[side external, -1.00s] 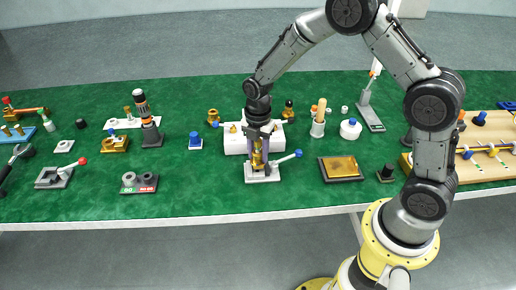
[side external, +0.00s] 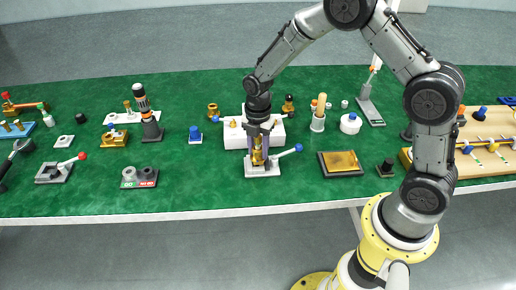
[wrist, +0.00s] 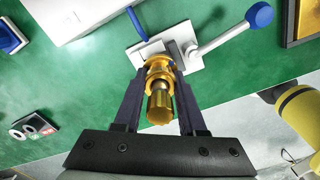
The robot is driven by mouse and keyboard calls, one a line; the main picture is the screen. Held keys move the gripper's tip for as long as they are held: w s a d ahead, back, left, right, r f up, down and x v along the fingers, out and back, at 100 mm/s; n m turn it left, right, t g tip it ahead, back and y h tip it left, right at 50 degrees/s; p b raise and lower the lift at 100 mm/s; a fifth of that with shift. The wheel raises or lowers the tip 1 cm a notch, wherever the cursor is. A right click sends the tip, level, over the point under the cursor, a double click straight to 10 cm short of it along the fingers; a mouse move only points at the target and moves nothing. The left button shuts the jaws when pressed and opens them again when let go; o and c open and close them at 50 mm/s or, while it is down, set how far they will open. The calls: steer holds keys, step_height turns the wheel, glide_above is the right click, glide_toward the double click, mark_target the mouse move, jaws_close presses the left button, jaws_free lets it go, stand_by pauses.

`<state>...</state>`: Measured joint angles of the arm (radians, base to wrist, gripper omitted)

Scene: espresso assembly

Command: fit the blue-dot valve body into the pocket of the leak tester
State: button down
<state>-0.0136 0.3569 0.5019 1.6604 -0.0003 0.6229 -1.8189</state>
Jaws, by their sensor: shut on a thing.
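My gripper (wrist: 160,100) points down and is shut on a brass valve body (wrist: 160,105), with one finger on each side of it. The leak tester (side external: 263,170) is a light grey block with a blue-knobbed lever (side external: 288,152) out to the right; it also shows in the wrist view (wrist: 190,60). The valve body is at the tester, upright in the side view (side external: 257,157). Its lower end and the pocket are hidden behind the brass and the fingers, so I cannot tell how deep it sits.
A white block (side external: 233,138) stands right behind the tester. A brass-topped dark tray (side external: 341,163) lies to the right. Green mat is clear around the tester's front.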

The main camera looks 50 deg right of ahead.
steer(key=shift+f, duration=0.25)
stand_by(0.6)
steer(key=shift+c, duration=2)
jaws_free()
steer(key=shift+f, duration=0.1)
